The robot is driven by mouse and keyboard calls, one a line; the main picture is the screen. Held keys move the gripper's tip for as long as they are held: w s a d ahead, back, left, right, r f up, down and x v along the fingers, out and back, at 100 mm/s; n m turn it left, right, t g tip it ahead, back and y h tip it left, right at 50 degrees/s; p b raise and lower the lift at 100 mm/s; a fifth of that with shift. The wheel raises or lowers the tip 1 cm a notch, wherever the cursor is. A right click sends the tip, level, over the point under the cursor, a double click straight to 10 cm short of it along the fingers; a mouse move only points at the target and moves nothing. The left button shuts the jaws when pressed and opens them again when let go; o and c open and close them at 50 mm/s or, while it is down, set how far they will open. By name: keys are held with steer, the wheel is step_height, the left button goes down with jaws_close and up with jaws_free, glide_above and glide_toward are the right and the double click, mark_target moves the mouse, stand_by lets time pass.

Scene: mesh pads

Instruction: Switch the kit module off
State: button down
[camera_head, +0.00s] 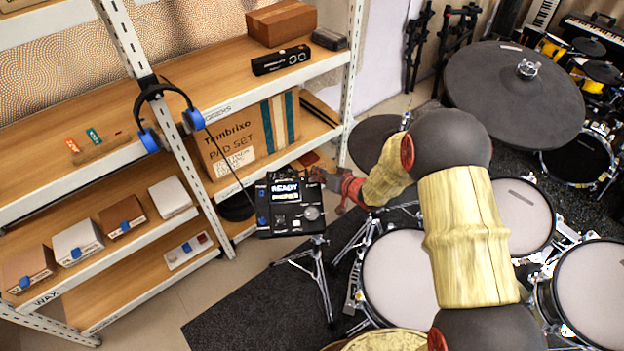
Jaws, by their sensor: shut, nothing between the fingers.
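The kit module (284,217) is a black box on a stand at the centre of the head view. Its lit screen (286,189) reads "READY" with a second line that is hard to make out. A round light knob (311,213) sits at its right side, with small buttons on its face. My gripper (322,177) is at the module's upper right edge, its fingers shut and empty. The fingertips are small here, and I cannot tell whether they touch the module. My arm reaches in from the lower right.
A metal shelf (225,107) with boxes stands at the left. Headphones (165,112) hang on its post, and a cable runs down to the module. Drum pads (400,275) and a large dark cymbal (480,90) crowd the right. Bare floor (200,290) shows at lower left.

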mark_target(318, 188)
steer(key=shift+f, duration=0.15)
steer(key=shift+w+f, duration=0.1)
steer(key=shift+f, duration=0.25)
steer(key=shift+w+f, duration=0.1)
steer(key=shift+f, duration=0.25)
stand_by(0.8)
steer(key=shift+r, duration=0.1)
steer(key=shift+s+r+p, duration=0.25)
steer(key=shift+r+p, duration=0.4)
steer(key=shift+r, duration=0.1)
steer(key=r+p, duration=0.1)
steer(key=r, duration=0.1)
steer(key=s+r+p, duration=0.1)
steer(key=p, duration=0.1)
steer(key=r+p, duration=0.2)
steer(key=shift+s+r, duration=0.35)
steer(key=shift+s, duration=0.05)
stand_by(0.3)
